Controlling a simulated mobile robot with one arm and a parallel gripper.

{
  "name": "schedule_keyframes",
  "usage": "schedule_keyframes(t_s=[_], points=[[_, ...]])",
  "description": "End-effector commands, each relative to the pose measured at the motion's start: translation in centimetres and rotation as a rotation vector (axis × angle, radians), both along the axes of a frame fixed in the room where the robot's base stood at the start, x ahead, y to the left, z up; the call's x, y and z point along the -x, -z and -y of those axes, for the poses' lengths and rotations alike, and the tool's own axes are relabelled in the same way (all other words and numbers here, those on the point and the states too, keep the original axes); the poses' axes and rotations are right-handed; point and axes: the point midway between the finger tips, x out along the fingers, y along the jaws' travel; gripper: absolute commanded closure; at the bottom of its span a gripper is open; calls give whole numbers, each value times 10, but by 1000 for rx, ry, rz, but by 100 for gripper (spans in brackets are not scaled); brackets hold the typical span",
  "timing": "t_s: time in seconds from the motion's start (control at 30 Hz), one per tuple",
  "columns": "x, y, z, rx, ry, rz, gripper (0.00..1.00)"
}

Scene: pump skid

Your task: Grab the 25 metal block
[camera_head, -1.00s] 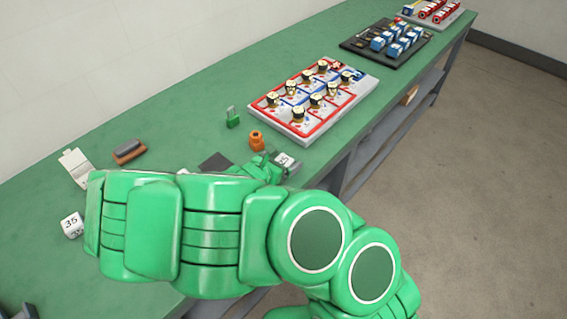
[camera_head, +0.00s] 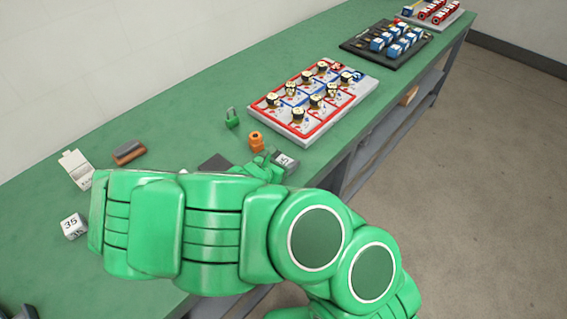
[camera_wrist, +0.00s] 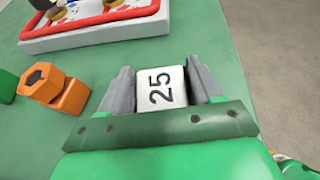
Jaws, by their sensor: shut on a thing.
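The metal block (camera_wrist: 161,89) is a pale cube marked 25, seen in the wrist view between my gripper's two grey fingers. My gripper (camera_wrist: 160,84) is shut on it, with a finger at each side. In the head view the block (camera_head: 286,160) shows only in part at the end of my gripper (camera_head: 281,163), near the front edge of the green bench (camera_head: 200,80). My green arm hides much of the bench below it. I cannot tell whether the block touches the bench.
An orange fitting (camera_head: 256,142) and a green padlock (camera_head: 232,119) stand close by. A white board with red borders (camera_head: 310,133) lies beyond. A block marked 35 (camera_head: 73,227), a white case (camera_head: 77,168) and a brown-grey brush-like thing (camera_head: 129,153) are at left.

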Motion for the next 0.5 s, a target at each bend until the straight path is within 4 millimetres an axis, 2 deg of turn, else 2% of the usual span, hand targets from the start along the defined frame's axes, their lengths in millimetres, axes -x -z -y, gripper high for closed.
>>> schedule_keyframes(t_s=[0.27, 0.5], points=[[0, -10, 0, 0, 0, 1, 74], [0, -39, -1, -3, 1, 4, 74]])
